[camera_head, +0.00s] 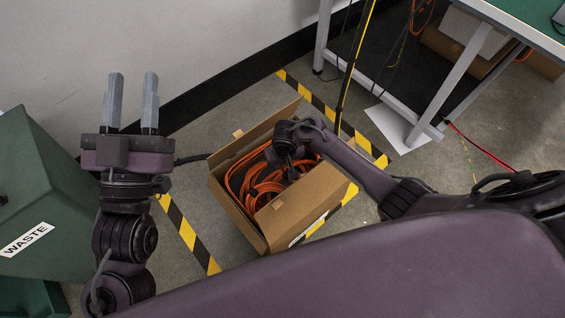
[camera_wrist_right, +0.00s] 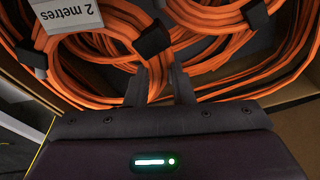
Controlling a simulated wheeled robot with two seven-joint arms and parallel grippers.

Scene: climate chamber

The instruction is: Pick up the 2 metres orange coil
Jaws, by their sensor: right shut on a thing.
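Orange cable coils (camera_head: 262,190) lie in an open cardboard box (camera_head: 237,207) on the floor. In the right wrist view, a white tag reading "2 metres" (camera_wrist_right: 70,14) hangs on the orange coil at the left (camera_wrist_right: 98,65), which has a black strap (camera_wrist_right: 152,40). A second orange coil (camera_wrist_right: 215,18) lies beside it. My right gripper (camera_head: 291,172) reaches down into the box. In the wrist view its fingers (camera_wrist_right: 168,75) are shut on orange cable beside the strap; the exact grip is partly hidden. My left gripper (camera_head: 132,100) is raised, open and empty, left of the box.
A green waste bin (camera_head: 45,190) stands at the left. A green-topped table (camera_head: 520,28) with metal legs stands at the upper right, with cables and a box beneath. Yellow-black tape (camera_head: 190,235) marks the floor around the box. My right forearm crosses the box's right side.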

